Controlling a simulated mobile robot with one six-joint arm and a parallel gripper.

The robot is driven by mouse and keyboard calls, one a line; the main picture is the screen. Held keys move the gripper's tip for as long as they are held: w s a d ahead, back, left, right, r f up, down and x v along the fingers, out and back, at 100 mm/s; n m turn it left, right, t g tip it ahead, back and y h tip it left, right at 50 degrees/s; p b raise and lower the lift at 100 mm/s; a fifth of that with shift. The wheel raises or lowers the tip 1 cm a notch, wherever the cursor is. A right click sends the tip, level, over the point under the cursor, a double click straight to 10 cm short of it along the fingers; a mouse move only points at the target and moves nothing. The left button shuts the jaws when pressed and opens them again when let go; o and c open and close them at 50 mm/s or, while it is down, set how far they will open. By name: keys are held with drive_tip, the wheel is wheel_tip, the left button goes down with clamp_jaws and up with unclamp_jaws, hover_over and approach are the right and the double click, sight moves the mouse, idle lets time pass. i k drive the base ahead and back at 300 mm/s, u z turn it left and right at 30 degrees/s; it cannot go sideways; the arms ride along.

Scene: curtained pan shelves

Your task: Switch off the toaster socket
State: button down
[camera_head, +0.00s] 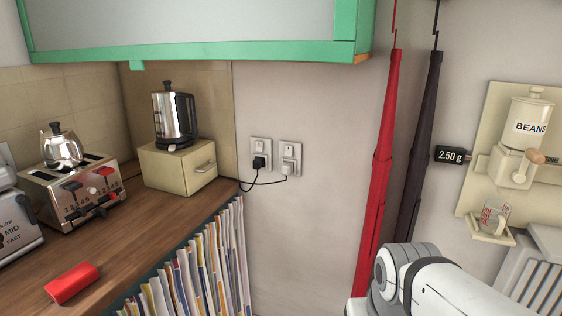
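Two white wall sockets with switches are side by side on the wall right of the counter. The left socket (260,144) holds a black plug (259,162). The right socket (291,150) holds a pale plug (288,168). Dark cords run from both plugs left towards the counter edge; I cannot tell which one feeds the toaster. The switch positions are too small to read. The chrome toaster (68,200) stands on the counter at left, with a small metal pot (62,150) on or just behind it. My gripper is not in view; only part of my white arm shows at lower right.
A kettle (174,118) stands on a cream box (178,168) left of the sockets. A red block (72,282) lies on the counter. Files (205,270) fill the shelf below. Closed red (380,165) and dark (418,150) umbrella-like things hang right of the sockets. The wall between is bare.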

sight(288, 149)
drive_tip(key=z, duration=0.15)
drive_tip(key=i, duration=0.85)
drive_tip(key=u, duration=0.05)
